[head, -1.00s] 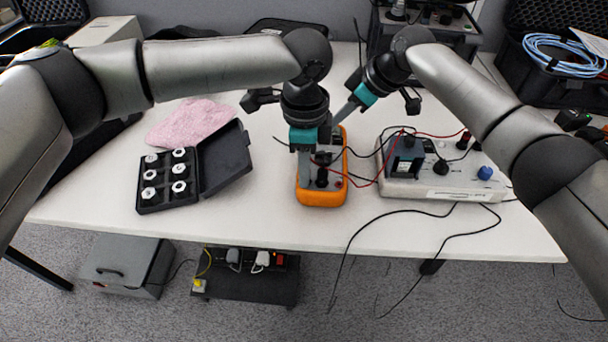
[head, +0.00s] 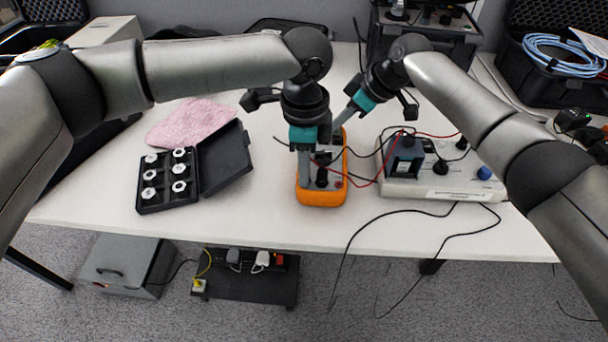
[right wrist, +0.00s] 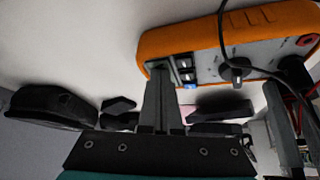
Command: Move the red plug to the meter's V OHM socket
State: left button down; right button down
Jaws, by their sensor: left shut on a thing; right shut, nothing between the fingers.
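The orange meter (head: 321,199) lies on the white table, with its dial, a black plug (head: 322,178) and a red-ringed socket (head: 338,184) at its near end. The red-ringed socket also shows in the right wrist view (right wrist: 308,40); its label is too small to read. My left gripper (head: 305,178) points down over the meter's left side, shut. My right gripper (head: 338,124) is shut and empty, by the meter's far end. It shows in the right wrist view (right wrist: 161,70).
A pale instrument box (head: 455,189) with a dark block and a blue knob stands right of the meter. Red and black leads lie between them.

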pick_arm(q)
jog(key=shift+r, duration=0.7)
pick_arm(e)
jog(key=shift+s+f, duration=0.15)
jog(key=shift+f, duration=0.15)
dwell(0.6)
pick_arm(q)
jog(key=shift+r, duration=1.75)
pick_arm(e)
jog(key=shift+d, duration=0.1)
notch_tip(320, 180, up, 10)
jog(key=shift+f, duration=0.25)
jog(key=shift+r, duration=0.1)
